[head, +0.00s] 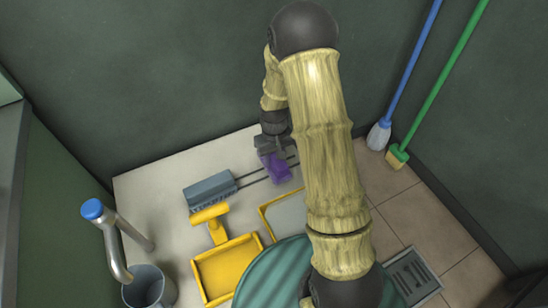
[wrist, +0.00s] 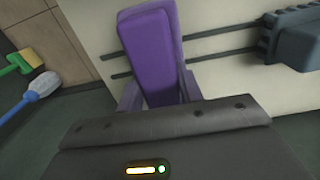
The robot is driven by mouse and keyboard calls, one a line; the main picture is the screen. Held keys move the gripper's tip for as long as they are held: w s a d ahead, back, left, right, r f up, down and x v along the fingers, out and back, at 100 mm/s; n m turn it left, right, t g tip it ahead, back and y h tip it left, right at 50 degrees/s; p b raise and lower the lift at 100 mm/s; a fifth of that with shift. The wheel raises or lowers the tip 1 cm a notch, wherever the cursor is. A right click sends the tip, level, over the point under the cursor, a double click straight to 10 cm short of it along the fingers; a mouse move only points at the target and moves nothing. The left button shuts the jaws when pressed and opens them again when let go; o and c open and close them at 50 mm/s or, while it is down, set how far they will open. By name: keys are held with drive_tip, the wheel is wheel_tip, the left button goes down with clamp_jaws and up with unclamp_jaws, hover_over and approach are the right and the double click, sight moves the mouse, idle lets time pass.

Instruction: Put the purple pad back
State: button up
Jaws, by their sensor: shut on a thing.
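The purple pad (head: 276,168) is in my gripper (head: 269,152), at the right end of two thin dark rails (head: 252,180) in the head view. In the wrist view the pad (wrist: 147,50) stands between the fingers of my gripper (wrist: 160,92), which are shut on its near end. The rails (wrist: 220,42) show on both sides of the pad there, and the pad covers their middle. I cannot tell whether the pad touches the rails. A grey toothed block (head: 210,190) sits at the rails' left end in the head view; it is at the right in the wrist view (wrist: 296,38).
A metal pipe with a blue cap (head: 118,250) and a grey cup (head: 150,288) stand left. A mop and broom lean right.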

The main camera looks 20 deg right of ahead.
sight(274, 154)
drive_tip(key=shift+f, duration=0.3)
drive_tip(key=o, duration=1)
drive_tip(key=shift+o, duration=0.2)
wheel_tip(274, 154, up, 13)
drive_tip(key=p, duration=0.5)
drive_tip(key=shift+f, duration=0.1)
drive_tip(key=s+r+m+t, duration=0.2)
drive_tip(key=s+r, duration=0.8)
drive_tip(key=s, duration=0.5)
drive_tip(key=shift+s+t, duration=0.15)
drive_tip(key=shift+t, duration=0.15)
